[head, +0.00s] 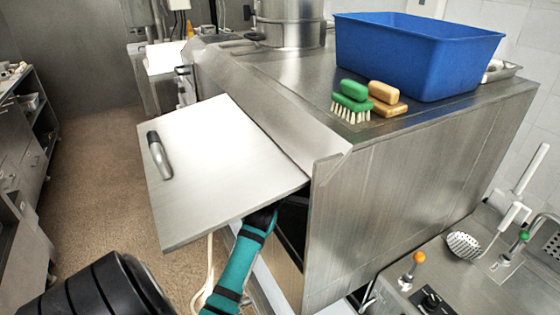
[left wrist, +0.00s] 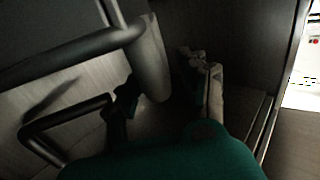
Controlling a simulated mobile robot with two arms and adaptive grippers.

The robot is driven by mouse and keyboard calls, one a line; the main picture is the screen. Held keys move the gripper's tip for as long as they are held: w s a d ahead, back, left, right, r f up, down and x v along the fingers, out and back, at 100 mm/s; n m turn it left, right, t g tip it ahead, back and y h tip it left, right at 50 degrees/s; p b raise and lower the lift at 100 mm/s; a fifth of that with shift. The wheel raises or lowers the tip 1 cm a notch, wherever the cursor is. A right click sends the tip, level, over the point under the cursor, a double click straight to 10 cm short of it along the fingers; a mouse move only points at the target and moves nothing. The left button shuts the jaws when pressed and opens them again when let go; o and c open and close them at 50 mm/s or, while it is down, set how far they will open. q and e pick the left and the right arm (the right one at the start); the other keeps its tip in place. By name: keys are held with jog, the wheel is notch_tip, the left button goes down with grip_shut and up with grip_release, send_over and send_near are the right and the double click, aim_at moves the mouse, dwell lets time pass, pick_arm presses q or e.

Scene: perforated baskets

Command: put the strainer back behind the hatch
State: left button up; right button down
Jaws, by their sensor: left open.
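The hatch (head: 220,165) is a flat pale metal panel, swung up and out from the steel cabinet (head: 400,190), with a dark grey handle (head: 159,155) near its left edge. My teal left arm reaches up under the hatch toward the dark opening; its gripper is hidden there in the head view. In the left wrist view my left gripper (left wrist: 160,98) is open in the dim interior. A grey curved piece (left wrist: 152,58) shows between or beyond its fingers; I cannot tell whether it is the strainer. A perforated round head (head: 463,245) lies on the right counter. My right gripper is not in view.
Dark tubes (left wrist: 75,55) run close on the left in the left wrist view. A blue bin (head: 415,55), a green brush (head: 350,100) and a metal pot (head: 290,22) stand on the cabinet top. Open floor (head: 105,165) lies left of the hatch.

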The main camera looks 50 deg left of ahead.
pick_arm(q)
jog(key=b+v, duration=0.2)
jog(key=v, duration=0.8)
jog(key=shift+s+r, duration=0.1)
jog(key=shift+s, duration=0.1)
jog(key=shift+s+d, duration=0.1)
